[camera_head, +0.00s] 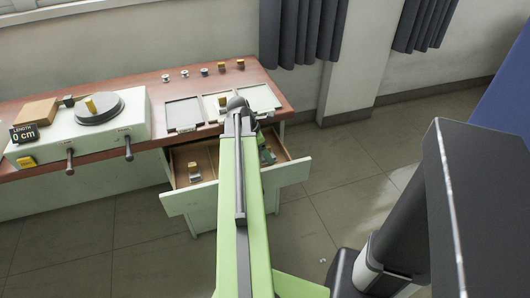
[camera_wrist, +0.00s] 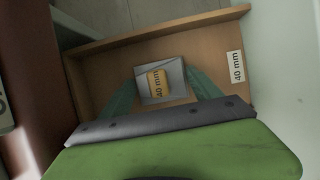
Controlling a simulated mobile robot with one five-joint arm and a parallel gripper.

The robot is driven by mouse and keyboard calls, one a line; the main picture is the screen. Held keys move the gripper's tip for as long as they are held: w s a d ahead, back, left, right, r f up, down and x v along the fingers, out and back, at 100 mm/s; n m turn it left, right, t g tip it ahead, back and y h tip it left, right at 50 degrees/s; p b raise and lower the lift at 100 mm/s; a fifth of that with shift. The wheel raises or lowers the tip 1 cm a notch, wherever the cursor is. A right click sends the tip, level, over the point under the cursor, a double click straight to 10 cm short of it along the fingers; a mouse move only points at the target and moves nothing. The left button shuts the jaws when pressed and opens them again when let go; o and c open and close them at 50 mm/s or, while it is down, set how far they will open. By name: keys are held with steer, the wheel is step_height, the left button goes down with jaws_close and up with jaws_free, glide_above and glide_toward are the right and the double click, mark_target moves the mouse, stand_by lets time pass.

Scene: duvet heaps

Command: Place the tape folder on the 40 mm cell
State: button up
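The tape folder (camera_wrist: 174,90) is a grey block with a tan face marked "40 mm". In the wrist view it sits between the two teal fingers of my gripper (camera_wrist: 161,84), which lie against its left and right sides. The 40 mm cell (camera_wrist: 215,42) is the wooden drawer compartment around it, with a white "40 mm" label (camera_wrist: 235,67) at the right. The folder is over or in this cell; I cannot tell whether it touches the floor. In the head view my gripper (camera_head: 266,155) is low in the open drawer's right part, and my arm hides much of it.
The open drawer (camera_head: 180,204) juts out below the red-brown desk (camera_head: 150,80). A grey and yellow block (camera_head: 194,172) stands in its left part. On the desk are a white machine with a disc (camera_head: 75,128), flat trays (camera_head: 184,112) and several small knobs (camera_head: 204,71).

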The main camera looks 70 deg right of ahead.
steer(key=shift+o, duration=0.5)
steer(key=shift+r, duration=0.2)
steer(key=p+v, duration=1.1)
steer(key=v, duration=0.1)
steer(key=shift+s, duration=0.1)
